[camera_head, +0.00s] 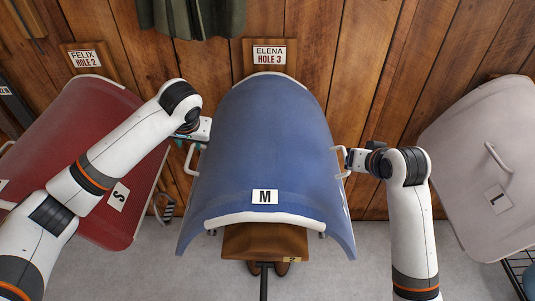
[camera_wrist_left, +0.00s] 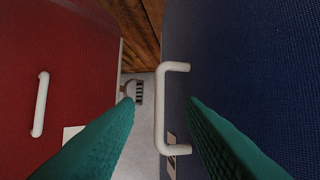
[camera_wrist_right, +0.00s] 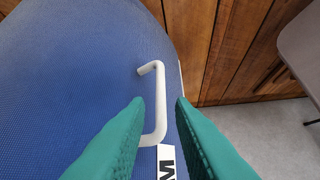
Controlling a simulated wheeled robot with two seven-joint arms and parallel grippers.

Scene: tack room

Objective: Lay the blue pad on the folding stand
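The blue pad (camera_head: 265,130), marked M, is draped in an arch in the middle of the head view, under the ELENA HOLE 3 sign. It has a white handle on each side. My left gripper (camera_head: 193,138) is at its left handle (camera_head: 190,160). In the left wrist view, the open fingers (camera_wrist_left: 161,100) stand either side of that handle (camera_wrist_left: 160,112), with gaps. My right gripper (camera_head: 346,160) is at the right handle. In the right wrist view, its open fingers (camera_wrist_right: 160,100) flank the handle (camera_wrist_right: 160,90). I cannot identify the folding stand.
A brown wooden piece (camera_head: 265,241) shows below the pad's front edge, with a dark pole under it. A red pad (camera_head: 85,140) marked S hangs left; a pale pad (camera_head: 490,150) marked L hangs right. A plank wall is behind. Grey floor (camera_head: 355,265) shows in front.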

